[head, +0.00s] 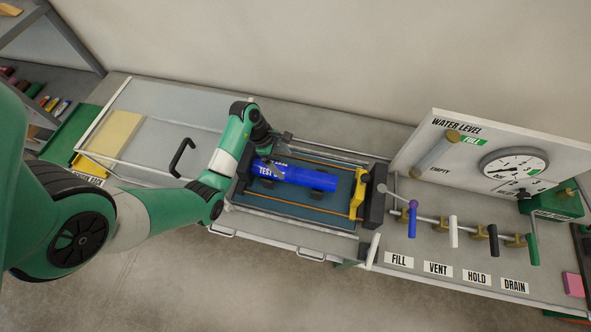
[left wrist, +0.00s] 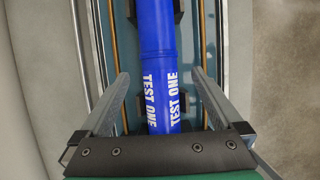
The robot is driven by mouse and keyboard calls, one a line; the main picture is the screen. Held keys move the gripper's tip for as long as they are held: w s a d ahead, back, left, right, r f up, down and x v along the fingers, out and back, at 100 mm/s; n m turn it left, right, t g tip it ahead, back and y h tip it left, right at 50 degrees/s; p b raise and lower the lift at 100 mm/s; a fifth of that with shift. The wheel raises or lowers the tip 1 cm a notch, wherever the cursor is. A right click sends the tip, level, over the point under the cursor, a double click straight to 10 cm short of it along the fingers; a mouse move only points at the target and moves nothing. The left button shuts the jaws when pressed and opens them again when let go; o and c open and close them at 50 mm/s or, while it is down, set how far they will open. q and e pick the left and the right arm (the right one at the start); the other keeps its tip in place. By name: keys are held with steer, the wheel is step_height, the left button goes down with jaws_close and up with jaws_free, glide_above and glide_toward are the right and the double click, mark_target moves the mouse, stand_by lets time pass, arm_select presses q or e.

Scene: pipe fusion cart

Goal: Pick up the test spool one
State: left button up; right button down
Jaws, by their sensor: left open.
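The test spool one is a blue cylinder (head: 297,175) with white "TEST ONE" lettering. It lies lengthwise in a teal-floored fixture on the cart, resting on dark supports. My left gripper (head: 268,151) is over the spool's left end in the head view. In the left wrist view the blue spool (left wrist: 158,65) runs up the middle between the two grey fingers of my left gripper (left wrist: 160,85). The fingers are wide apart, with a gap on both sides of the spool. The spool's left end is partly hidden by the gripper in the head view. My right gripper is not in view.
The fixture has orange-brown rods, a yellow clamp (head: 357,194) and a dark end block (head: 374,196) at its right. Further right are valve levers above FILL, VENT, HOLD and DRAIN labels, and a panel (head: 470,150) with a gauge. A black handle (head: 182,157) stands left.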

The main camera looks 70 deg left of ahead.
mark_target(291, 170)
arm_select(q)
steer(key=x, duration=0.3)
steer(key=shift+w+f, duration=0.1)
steer(key=shift+f, duration=0.05)
steer(key=b+x, duration=0.1)
steer(key=x, duration=0.4)
steer(key=shift+b, duration=0.35)
jaws_close()
